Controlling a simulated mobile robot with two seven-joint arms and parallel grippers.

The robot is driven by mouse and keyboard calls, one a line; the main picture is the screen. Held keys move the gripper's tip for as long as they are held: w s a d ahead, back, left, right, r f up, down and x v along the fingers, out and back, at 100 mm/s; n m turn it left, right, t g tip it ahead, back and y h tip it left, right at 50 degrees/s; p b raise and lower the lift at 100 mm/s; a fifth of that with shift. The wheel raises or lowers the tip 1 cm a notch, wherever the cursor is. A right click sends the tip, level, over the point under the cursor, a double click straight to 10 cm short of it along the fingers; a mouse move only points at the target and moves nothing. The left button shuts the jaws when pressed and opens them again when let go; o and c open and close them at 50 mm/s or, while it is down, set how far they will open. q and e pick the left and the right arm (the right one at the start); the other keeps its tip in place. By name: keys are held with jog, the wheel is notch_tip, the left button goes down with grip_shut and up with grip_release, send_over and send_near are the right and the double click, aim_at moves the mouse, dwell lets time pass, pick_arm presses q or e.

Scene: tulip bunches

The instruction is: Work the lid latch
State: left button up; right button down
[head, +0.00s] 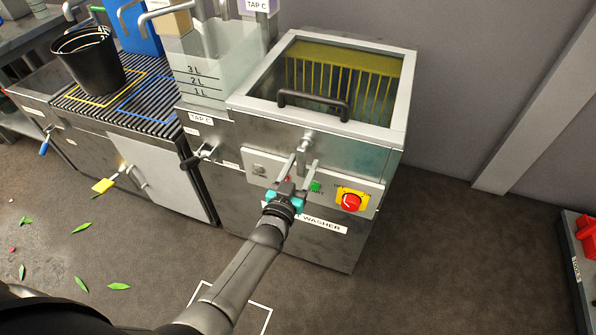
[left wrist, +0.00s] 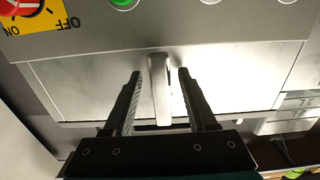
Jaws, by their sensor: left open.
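The lid latch is a small silver lever (head: 306,140) on the upper front of the steel washer (head: 330,250), just below the lid. In the left wrist view the latch (left wrist: 160,88) stands between my two fingers, with a gap visible on each side. My left gripper (head: 303,161) is open in front of the washer, its fingertips just below the latch in the head view; it also shows in the left wrist view (left wrist: 159,74). The glass lid (head: 285,70) with its black handle (head: 314,98) lies closed. My right gripper is not in view.
A control panel with a red knob (head: 351,202) and a green button (head: 315,187) sits close to my left gripper. A measuring tank (head: 205,70), a ribbed black mat (head: 120,95) and a black bucket (head: 88,62) stand to the left. Floor right of the washer is clear.

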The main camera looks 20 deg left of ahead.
pick_arm(q)
jog(key=shift+s, duration=0.2)
jog(key=s+p, duration=0.4)
jog(key=s, duration=1)
jog(key=shift+s+a, duration=0.25)
jog(key=shift+s, duration=0.15)
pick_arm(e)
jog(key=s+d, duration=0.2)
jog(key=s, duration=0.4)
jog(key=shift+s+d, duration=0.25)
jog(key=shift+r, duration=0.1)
